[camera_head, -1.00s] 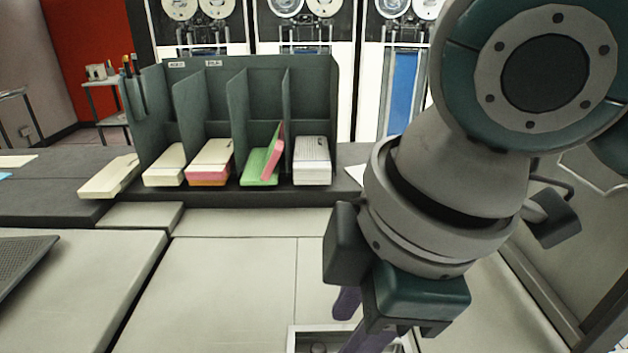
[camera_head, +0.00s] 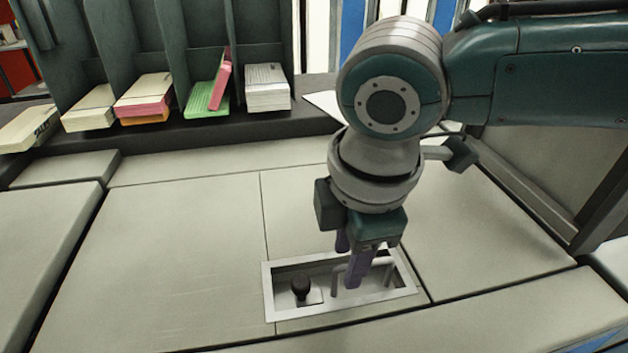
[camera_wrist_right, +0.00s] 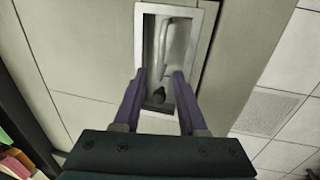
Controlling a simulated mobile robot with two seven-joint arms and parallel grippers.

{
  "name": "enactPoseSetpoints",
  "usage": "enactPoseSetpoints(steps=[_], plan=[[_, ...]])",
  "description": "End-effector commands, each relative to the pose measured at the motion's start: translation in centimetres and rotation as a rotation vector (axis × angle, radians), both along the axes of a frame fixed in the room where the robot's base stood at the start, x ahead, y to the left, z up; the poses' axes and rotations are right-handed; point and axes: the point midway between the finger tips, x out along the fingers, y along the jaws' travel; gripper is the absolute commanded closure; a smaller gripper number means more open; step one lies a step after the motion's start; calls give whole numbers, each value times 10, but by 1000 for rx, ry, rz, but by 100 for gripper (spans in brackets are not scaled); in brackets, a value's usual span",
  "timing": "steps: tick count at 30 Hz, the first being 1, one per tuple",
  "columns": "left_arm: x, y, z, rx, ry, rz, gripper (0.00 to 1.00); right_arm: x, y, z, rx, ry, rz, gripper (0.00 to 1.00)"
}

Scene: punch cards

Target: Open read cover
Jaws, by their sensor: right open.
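The pale flat cover panel (camera_head: 180,240) lies level and closed, with a seam line across it. A metal-framed recess (camera_head: 268,293) is set near its front edge. Inside are a bar handle (camera_head: 388,272) and a dark knob (camera_head: 301,287). My right gripper (camera_head: 350,264) is open with purple fingers pointing down at the recess, close to the handle. In the right wrist view, the handle (camera_wrist_right: 166,42) and knob (camera_wrist_right: 158,95) show between and beyond the fingertips (camera_wrist_right: 160,74). Nothing is visibly held, and contact with the handle cannot be told. My left gripper is out of view.
A dark green rack (camera_head: 160,30) with stacks of cards stands behind the panel. A green card stack (camera_head: 205,99) and a white card stack (camera_head: 267,90) sit in it. A grey side wall (camera_head: 540,165) rises at the right. The panel's left part is clear.

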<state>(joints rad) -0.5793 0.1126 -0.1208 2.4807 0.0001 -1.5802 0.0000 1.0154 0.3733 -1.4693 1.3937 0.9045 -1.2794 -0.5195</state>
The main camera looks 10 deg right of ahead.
Motion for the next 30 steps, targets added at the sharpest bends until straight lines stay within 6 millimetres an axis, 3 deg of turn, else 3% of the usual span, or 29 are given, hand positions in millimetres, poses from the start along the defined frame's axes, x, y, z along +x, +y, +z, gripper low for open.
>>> enactPoseSetpoints(steps=[9, 20, 30], plan=[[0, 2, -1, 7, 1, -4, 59, 1, 0, -4, 0, -1, 0, 59], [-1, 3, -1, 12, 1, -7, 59, 1, 0, -4, 0, 0, 0, 98], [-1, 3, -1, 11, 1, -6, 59, 1, 0, -4, 0, 0, 0, 100]])
